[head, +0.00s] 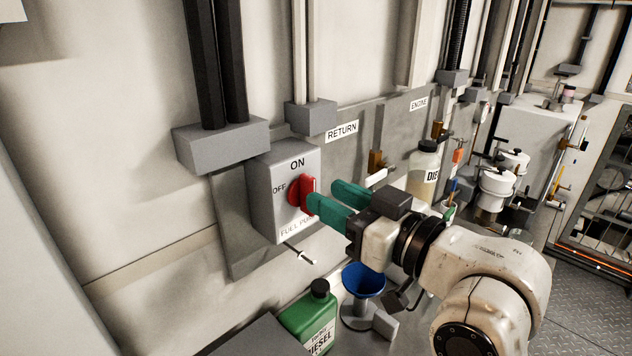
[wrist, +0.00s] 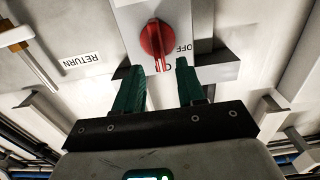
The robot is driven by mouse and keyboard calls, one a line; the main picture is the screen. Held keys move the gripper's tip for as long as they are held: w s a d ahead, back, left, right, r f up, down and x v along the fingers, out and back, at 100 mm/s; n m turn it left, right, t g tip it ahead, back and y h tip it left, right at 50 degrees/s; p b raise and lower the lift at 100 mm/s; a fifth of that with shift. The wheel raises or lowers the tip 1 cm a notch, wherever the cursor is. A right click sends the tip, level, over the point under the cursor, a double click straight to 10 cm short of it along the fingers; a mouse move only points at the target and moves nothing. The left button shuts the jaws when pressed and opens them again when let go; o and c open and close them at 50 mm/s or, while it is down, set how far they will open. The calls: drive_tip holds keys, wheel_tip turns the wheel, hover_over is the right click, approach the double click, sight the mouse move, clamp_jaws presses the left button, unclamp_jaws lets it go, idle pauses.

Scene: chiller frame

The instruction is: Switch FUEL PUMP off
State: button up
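The FUEL PUMP switch is a red rotary knob (head: 301,192) on a grey box (head: 272,213) on the wall. The box is marked ON above the knob, OFF to its left and FUEL PUMP below. In the wrist view the picture is turned over; there the ridge of the red knob (wrist: 156,40) points down at the partly covered ON mark, with OFF to its right. My gripper (head: 323,197) has green fingers, apart and empty, close in front of the knob. In the wrist view the gripper (wrist: 160,68) has the knob just beyond its fingertips. I cannot tell whether they touch.
A green diesel can (head: 310,318) and a blue funnel (head: 363,281) stand below. A pale bottle (head: 424,172) stands right of the box, near the RETURN label (head: 342,131). Dark conduits (head: 217,60) run down to a grey block above the box.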

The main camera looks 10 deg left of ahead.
drive_tip(key=shift+p+x, duration=0.3)
drive_tip(key=shift+x, duration=1.6)
drive_tip(key=shift+c, duration=0.2)
clamp_jaws()
